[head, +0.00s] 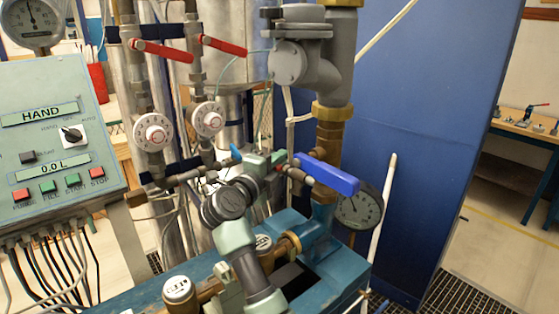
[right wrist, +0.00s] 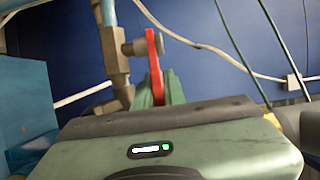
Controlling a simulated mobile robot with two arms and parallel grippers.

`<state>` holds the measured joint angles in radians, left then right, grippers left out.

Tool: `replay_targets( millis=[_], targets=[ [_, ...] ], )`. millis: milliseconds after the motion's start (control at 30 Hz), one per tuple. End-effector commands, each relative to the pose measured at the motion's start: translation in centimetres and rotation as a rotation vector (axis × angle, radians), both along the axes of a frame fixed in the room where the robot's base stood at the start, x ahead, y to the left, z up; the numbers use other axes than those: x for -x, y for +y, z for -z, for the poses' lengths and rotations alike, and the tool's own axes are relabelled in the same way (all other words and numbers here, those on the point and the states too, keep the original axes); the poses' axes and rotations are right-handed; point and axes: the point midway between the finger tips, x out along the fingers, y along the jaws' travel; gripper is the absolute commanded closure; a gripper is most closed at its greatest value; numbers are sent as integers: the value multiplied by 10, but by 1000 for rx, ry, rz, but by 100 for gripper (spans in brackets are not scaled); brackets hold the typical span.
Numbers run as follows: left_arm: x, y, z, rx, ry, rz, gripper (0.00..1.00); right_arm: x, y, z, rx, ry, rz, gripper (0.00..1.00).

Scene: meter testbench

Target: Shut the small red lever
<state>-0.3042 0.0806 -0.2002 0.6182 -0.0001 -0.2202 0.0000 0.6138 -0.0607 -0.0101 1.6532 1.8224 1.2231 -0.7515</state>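The small red lever (right wrist: 154,62) stands upright in the right wrist view, on a grey-brown valve fitting, just beyond my right gripper's body. A green finger of my right gripper (right wrist: 165,92) shows right beside and behind it; I cannot tell whether they touch. In the head view my right gripper (head: 268,162) is at the pipework left of the blue lever, and only a sliver of red (head: 279,168) shows by its fingers. The finger gap is hidden. My left gripper is not in view.
A large blue lever (head: 325,174) and a pressure gauge (head: 359,207) are close on the right. Two longer red levers (head: 162,50) (head: 222,45) sit higher on vertical pipes. A control box (head: 62,135) stands at left. A blue wall panel (head: 435,110) is behind.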

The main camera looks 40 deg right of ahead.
Motion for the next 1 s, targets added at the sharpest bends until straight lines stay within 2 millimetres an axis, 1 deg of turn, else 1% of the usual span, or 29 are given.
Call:
replay_targets(
  millis=[1000],
  targets=[
    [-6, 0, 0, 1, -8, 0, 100, 0, 0, -1, 1, -2, -1, 100]
  ],
)
